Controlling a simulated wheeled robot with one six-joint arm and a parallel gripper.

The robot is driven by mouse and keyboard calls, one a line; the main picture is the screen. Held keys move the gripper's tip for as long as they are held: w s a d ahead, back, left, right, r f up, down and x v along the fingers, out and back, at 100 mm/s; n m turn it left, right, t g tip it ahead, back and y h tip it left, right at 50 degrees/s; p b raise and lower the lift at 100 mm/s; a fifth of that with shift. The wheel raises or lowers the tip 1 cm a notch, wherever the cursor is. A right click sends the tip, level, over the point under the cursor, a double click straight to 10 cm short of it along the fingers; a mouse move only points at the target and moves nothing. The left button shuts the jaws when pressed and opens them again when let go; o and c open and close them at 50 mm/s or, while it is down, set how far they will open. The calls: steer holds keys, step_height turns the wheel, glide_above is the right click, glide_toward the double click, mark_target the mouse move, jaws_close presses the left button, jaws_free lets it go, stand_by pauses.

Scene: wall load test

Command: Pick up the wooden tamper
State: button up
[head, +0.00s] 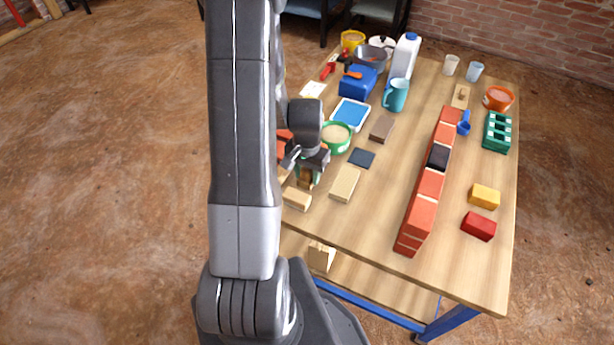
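My gripper (305,172) is low over the near left part of the wooden table (385,215), pointing down. A small brown wooden piece (305,180), which may be the wooden tamper, shows directly under or between the fingers. My arm and the gripper hide part of it. I cannot tell whether the fingers are open or shut on it. A pale wooden block (297,199) lies just in front of it. Another pale wooden block (345,183) lies to the right of the gripper.
A green tub of sand-coloured material (337,136) stands close behind the gripper. A dark square (362,158) and a brown block (382,128) lie to its right. A row of red bricks (429,186) runs along the table. Containers crowd the far end.

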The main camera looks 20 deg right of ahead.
steer(key=c, duration=0.3)
steer(key=shift+c, duration=0.2)
step_height(320, 180, up, 10)
steer(key=shift+r+p, duration=0.1)
steer(key=shift+p, duration=0.75)
